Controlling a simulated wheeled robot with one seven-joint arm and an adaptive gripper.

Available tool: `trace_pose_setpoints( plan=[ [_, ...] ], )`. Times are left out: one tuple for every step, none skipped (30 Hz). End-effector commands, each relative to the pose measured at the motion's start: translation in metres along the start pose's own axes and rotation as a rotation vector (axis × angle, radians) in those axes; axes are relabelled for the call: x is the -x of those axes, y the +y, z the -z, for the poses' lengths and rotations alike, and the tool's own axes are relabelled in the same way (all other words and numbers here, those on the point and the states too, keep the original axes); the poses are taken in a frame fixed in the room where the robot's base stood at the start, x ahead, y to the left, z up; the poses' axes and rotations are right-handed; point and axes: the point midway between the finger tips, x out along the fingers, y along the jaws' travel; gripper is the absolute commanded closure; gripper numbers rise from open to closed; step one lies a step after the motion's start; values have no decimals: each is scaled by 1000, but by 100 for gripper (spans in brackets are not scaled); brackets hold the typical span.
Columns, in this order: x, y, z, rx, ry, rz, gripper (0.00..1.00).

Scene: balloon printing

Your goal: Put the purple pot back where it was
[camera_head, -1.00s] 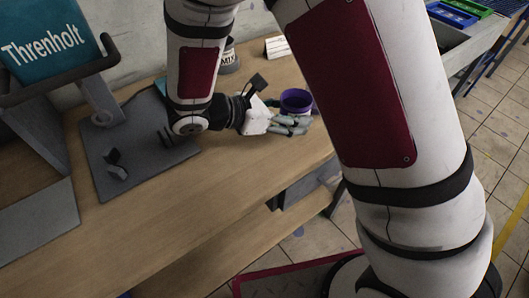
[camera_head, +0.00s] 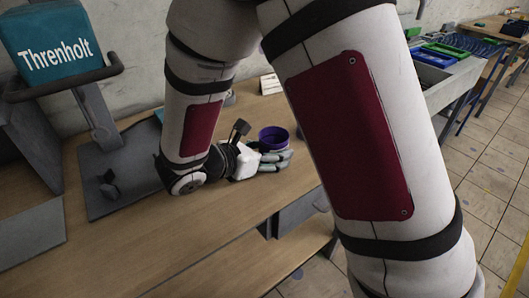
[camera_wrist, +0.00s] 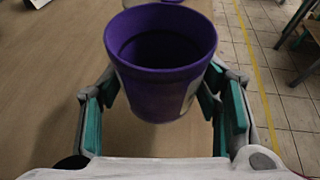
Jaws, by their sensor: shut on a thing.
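The purple pot (camera_head: 273,134) is in my gripper (camera_head: 276,158), above the right part of the wooden table in the head view. In the wrist view the pot (camera_wrist: 160,85) stands upright with its open mouth showing dark and apparently empty. A pale patch shows on its lower right side. The teal finger pads of my gripper (camera_wrist: 162,112) lie on both sides of the pot, shut on it. I cannot tell whether the pot's base touches the table. Its underside is hidden.
The wooden table (camera_head: 215,215) is clear in front of my gripper. A white card (camera_head: 270,84) stands behind the pot. My arm hides part of the table.

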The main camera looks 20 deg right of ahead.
Motion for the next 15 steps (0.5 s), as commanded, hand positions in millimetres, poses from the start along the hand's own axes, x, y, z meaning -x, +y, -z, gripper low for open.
trace_pose_setpoints(
  plan=[
    [-6, 10, -1, -2, 0, 2, 75],
    [-9, 14, -2, -3, 0, 1, 75],
    [-12, 20, -2, -1, 0, 2, 75],
    [-14, 24, -3, -1, 0, 2, 75],
    [-16, 26, -3, -1, 0, 1, 75],
    [-17, 30, -4, -1, 0, 1, 75],
    [-18, 32, -4, -1, 0, 0, 75],
    [-19, 33, -4, 0, 0, 0, 75],
    [-20, 34, -5, 1, 0, -1, 75],
    [-20, 36, -5, 1, 0, 0, 75],
    [-21, 37, -5, 1, -1, 0, 75],
    [-23, 39, -5, 0, -1, 0, 75],
    [-25, 42, -6, -1, -1, 0, 75],
    [-26, 43, -3, 1, 0, 1, 75],
    [-29, 42, 4, 4, 1, 2, 75]
  ],
)
